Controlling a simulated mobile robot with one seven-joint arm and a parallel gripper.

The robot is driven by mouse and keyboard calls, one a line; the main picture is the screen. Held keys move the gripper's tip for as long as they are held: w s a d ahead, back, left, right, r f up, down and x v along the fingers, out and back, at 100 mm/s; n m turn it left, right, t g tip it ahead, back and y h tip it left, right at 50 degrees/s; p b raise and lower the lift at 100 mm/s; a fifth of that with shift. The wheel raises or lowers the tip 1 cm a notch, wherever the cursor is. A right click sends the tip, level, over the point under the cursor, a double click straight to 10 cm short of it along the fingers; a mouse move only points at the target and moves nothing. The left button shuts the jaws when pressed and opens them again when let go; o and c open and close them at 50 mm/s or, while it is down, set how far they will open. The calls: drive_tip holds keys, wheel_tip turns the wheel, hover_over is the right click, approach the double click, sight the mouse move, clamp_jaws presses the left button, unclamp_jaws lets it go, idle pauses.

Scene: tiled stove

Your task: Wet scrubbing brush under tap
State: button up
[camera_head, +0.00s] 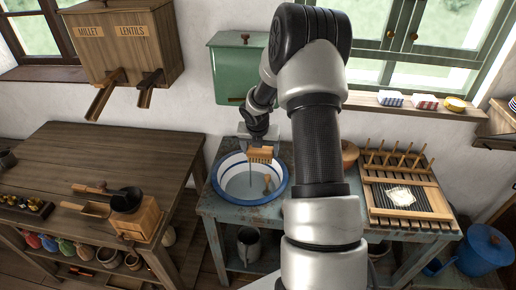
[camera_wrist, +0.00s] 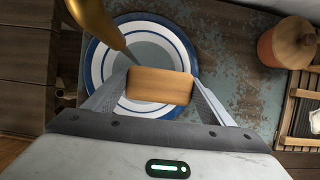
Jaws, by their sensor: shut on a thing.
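My gripper (camera_head: 259,146) is shut on the wooden scrubbing brush (camera_head: 260,155). It holds the brush level above the white basin with blue rings (camera_head: 222,183), bristles facing down. In the wrist view, the brush's plain wooden back (camera_wrist: 160,86) sits between the two fingers over the basin (camera_wrist: 97,67). The brass tap (camera_wrist: 97,25) comes in from the upper left there, its tip close to the brush's left edge. Whether the tip is over the brush I cannot tell. The green water tank (camera_head: 235,75) hangs on the wall behind; my arm hides its right part.
The basin stands on a worn blue-grey table (camera_head: 230,222). A slatted drying rack (camera_head: 405,200) with pegs is to the right, and a lidded brown pot (camera_wrist: 286,45) stands between. A wooden millet and lentils dispenser (camera_head: 125,45) hangs at upper left.

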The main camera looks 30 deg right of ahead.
sight(263, 162)
drive_tip(key=shift+s+a+b, duration=0.25)
drive_tip(key=shift+s+a, duration=0.05)
drive_tip(key=shift+s, duration=0.7)
drive_tip(key=shift+s+a+b, duration=0.2)
drive_tip(key=shift+s+a, duration=0.05)
drive_tip(key=shift+s, duration=0.75)
drive_tip(key=s+a+r+p, duration=0.1)
drive_tip(key=s+r+p, duration=0.1)
drive_tip(key=s+r, duration=0.2)
drive_tip(key=shift+s, duration=0.4)
drive_tip(key=shift+a, duration=0.2)
idle(0.4)
